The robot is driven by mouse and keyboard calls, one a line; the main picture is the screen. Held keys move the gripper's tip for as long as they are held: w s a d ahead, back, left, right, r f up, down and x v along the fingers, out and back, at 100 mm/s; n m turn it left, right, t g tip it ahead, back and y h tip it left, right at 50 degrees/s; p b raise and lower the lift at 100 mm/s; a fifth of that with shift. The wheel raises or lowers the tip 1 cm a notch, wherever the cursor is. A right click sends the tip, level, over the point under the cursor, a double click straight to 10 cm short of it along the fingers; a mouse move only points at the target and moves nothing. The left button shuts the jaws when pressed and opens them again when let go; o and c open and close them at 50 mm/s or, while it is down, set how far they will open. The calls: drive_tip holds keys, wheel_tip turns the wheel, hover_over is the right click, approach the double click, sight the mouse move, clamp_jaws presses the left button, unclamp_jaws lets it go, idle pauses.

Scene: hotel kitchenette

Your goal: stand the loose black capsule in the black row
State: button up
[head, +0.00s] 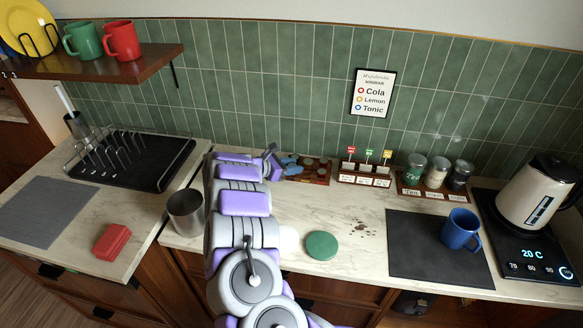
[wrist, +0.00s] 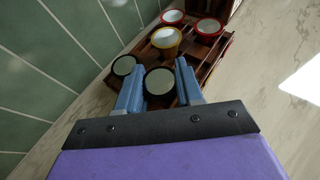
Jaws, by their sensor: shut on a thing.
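My gripper (wrist: 160,85) is shut on a black capsule (wrist: 160,82), which shows its pale round top between the two blue fingers. The held capsule is at the near end of the wooden capsule rack (wrist: 207,58). Another black-rimmed capsule (wrist: 123,65) stands just left of the fingers in the wrist view. A yellow capsule (wrist: 166,40) and red capsules (wrist: 209,28) are farther along the rack. In the head view, the rack (head: 318,178) is against the tiled wall, and my arm partly covers it. The underside of the held capsule is hidden, so I cannot tell whether it touches the rack.
A small labelled holder (head: 365,178) stands right of the rack, with jars (head: 436,172) beyond it. A metal cup (head: 186,212) is left of my arm. A green disc (head: 321,245) lies on the counter, with dark specks (head: 360,228) beside it.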

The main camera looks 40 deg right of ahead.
drive_tip(key=o, duration=1)
drive_tip(key=shift+a, duration=0.1)
